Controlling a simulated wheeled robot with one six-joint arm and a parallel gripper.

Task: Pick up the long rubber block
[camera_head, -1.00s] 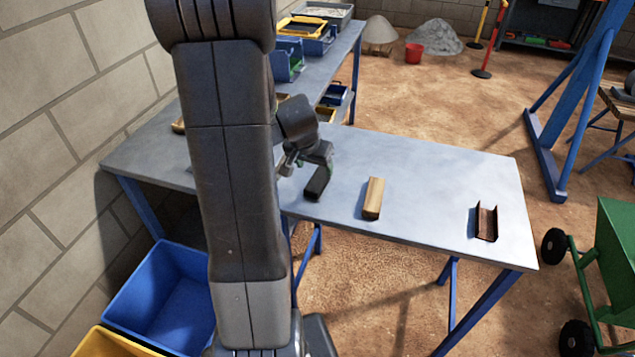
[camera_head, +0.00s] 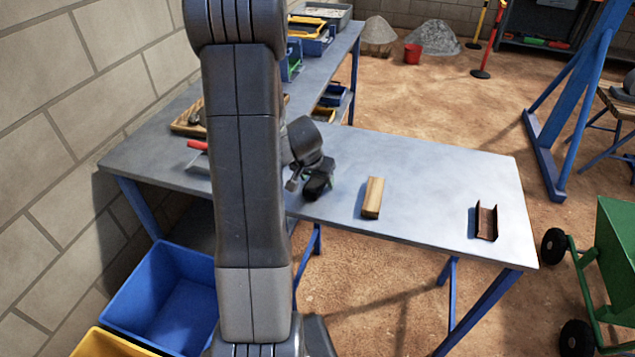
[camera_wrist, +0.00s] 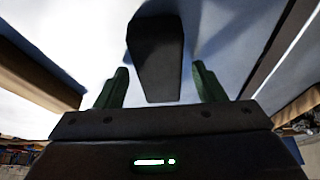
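The long rubber block, dark and nearly black, is on the grey table (camera_head: 440,185) below my gripper. In the head view its end (camera_head: 317,190) shows and the rest is hidden by my gripper and wrist. In the wrist view the block (camera_wrist: 157,50) is upper middle, reaching down between the two green fingers. My gripper (camera_wrist: 160,68) is open, with a visible gap between each finger and the block. Contact cannot be seen.
A tan wooden block (camera_head: 372,198) lies right of my gripper, and a rusty U-shaped channel (camera_head: 486,222) farther right. A tray (camera_head: 187,122) and a red-handled item (camera_head: 197,145) are on the left. A blue bin (camera_head: 165,295) stands on the floor. The table between the blocks is clear.

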